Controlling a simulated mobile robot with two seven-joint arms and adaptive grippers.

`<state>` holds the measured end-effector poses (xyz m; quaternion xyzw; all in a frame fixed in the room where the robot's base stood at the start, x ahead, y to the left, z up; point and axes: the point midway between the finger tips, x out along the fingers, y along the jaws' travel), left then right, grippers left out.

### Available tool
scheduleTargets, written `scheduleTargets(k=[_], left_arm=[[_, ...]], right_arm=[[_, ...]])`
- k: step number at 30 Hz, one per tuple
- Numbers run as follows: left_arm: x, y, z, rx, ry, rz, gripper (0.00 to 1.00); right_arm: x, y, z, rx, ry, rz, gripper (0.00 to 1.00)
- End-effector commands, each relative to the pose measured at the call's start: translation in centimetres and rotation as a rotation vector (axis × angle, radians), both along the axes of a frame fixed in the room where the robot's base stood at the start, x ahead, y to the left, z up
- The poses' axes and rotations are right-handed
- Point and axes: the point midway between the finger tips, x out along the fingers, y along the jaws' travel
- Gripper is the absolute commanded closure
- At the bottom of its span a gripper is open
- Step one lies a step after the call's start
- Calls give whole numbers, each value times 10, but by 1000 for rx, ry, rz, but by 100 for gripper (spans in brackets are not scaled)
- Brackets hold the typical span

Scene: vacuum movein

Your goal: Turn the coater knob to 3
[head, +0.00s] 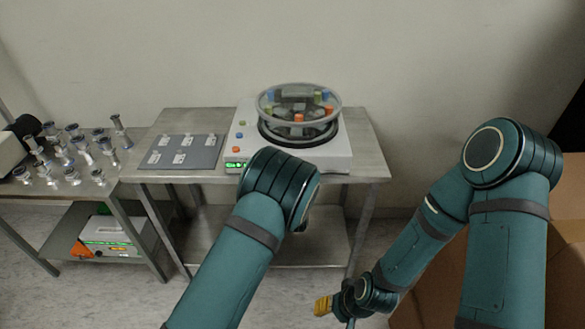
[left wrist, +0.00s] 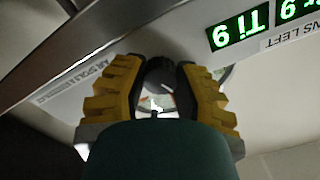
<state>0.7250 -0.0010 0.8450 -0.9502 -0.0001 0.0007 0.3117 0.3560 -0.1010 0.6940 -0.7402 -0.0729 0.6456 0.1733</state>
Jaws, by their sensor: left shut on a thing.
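The coater (head: 335,158) is a white box with a round clear-lidded bowl on top, standing on the metal table. Its dark round knob (left wrist: 160,70) shows in the left wrist view, with a pale pointer line on it. My left gripper (left wrist: 157,82) has its yellow fingers on either side of the knob and is shut on it. In the head view my left arm hides the knob and this gripper. Numbers around the knob are too small or covered to read. My right gripper (head: 322,306) is low, in front of the table, and its jaw opening is unclear.
Green displays (left wrist: 238,32) on the coater's front sit close to the knob. A grey plate (head: 182,152) with small pieces lies left of the coater. A cardboard box (head: 440,262) is at the right.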

Motion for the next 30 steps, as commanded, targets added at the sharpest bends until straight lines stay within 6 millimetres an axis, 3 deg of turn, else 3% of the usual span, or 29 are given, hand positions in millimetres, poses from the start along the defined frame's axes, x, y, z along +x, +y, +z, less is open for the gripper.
scheduleTargets(k=[6, 7, 8, 9, 20, 26, 30], left_arm=[[2, -2, 5, -3, -11, -3, 100], [2, -2, 5, -3, -11, -3, 65], [2, -2, 5, -4, -11, -3, 54], [2, -2, 5, -4, -10, -3, 52], [-3, -1, 1, -2, -2, -2, 52], [-30, -2, 1, -2, 0, -3, 52], [-59, -2, 2, -2, -1, -3, 52]], right_arm=[[0, 0, 0, 0, 0, 0, 53], [0, 0, 0, 0, 0, 0, 53], [0, 0, 0, 0, 0, 0, 53], [0, 0, 0, 0, 0, 0, 53], [0, 0, 0, 0, 0, 0, 53], [0, 0, 0, 0, 0, 0, 53], [0, 0, 0, 0, 0, 0, 53]])
